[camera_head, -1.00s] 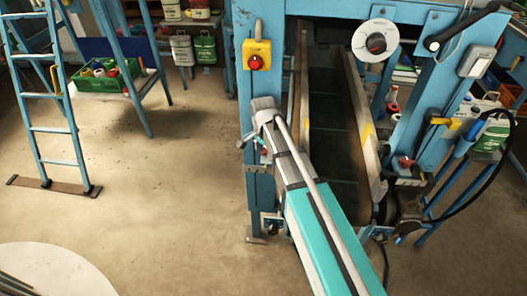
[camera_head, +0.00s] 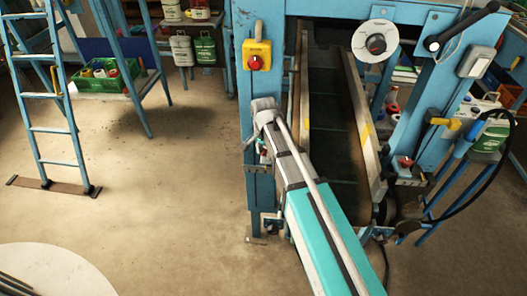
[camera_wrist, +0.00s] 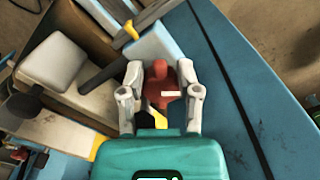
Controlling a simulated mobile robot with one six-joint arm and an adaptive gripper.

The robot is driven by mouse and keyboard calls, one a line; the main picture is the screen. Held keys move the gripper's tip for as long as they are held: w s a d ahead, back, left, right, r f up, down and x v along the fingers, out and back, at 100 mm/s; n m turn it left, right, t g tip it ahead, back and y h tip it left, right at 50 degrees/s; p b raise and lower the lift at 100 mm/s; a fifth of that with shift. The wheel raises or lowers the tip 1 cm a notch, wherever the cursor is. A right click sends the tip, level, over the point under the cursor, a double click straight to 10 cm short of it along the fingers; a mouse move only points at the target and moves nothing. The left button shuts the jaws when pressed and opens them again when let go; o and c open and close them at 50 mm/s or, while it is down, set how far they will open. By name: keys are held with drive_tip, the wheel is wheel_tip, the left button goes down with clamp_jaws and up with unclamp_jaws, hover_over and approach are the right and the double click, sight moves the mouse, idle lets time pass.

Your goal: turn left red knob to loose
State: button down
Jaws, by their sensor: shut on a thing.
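The left red knob (camera_wrist: 181,84) shows in the wrist view, between the two pale fingers of my gripper (camera_wrist: 168,85). My gripper is shut on it, with a finger at each side. A pale mark shows on the knob's face. In the head view my arm reaches to the left blue post of the machine, and a small bit of red (camera_head: 263,152) shows beside my wrist. Most of the knob and the fingers are hidden there. Another red knob (camera_head: 405,162) sits on the right side of the machine, apart from my arm.
A yellow box with a red button (camera_head: 256,62) is on the left post above my wrist. A dark belt (camera_head: 328,130) runs between the posts. A dial (camera_head: 376,43) and a crank (camera_head: 462,30) are at upper right. The floor to the left is clear up to the blue ladder (camera_head: 50,130).

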drive_tip(key=n, duration=0.3)
drive_tip(key=d+n, duration=0.1)
drive_tip(key=n, duration=0.2)
drive_tip(key=shift+s, duration=0.1)
drive_tip(key=shift+n, duration=0.3)
drive_tip(key=shift+c, duration=1.8)
unclamp_jaws()
drive_tip(key=shift+a+m, duration=0.1)
drive_tip(key=shift+m, duration=0.4)
